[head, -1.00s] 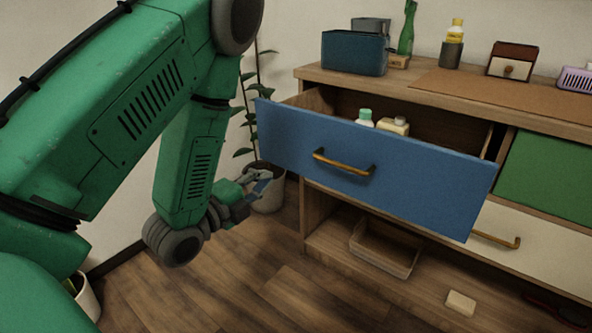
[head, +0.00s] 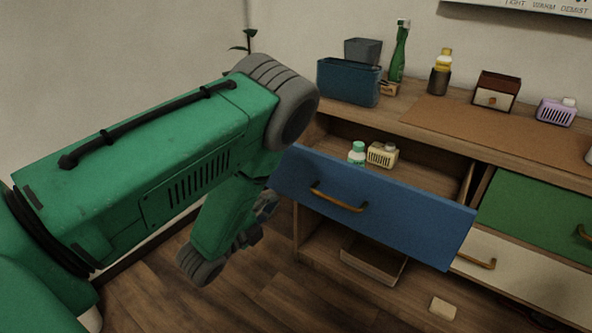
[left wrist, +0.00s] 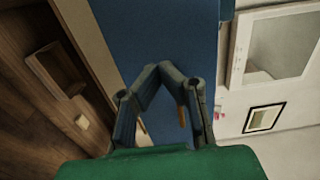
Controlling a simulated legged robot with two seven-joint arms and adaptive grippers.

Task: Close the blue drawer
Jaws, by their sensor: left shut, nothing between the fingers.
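The blue drawer (head: 390,213) is pulled out of the wooden cabinet, with its top open. Its brass handle (head: 338,198) is on the front panel. Inside are a white bottle with a green cap (head: 357,153) and a cream container (head: 383,154). My left gripper (head: 266,204) is partly hidden by its own arm, near the left end of the drawer front. My right gripper is out of view.
A green drawer (head: 535,215) and a cream drawer (head: 520,270) sit to the right and below. A tray (head: 375,262) is on the low shelf. The cabinet top (head: 430,118) holds a blue bin (head: 348,82), bottles and small boxes. Wooden floor (head: 235,300) is clear in front.

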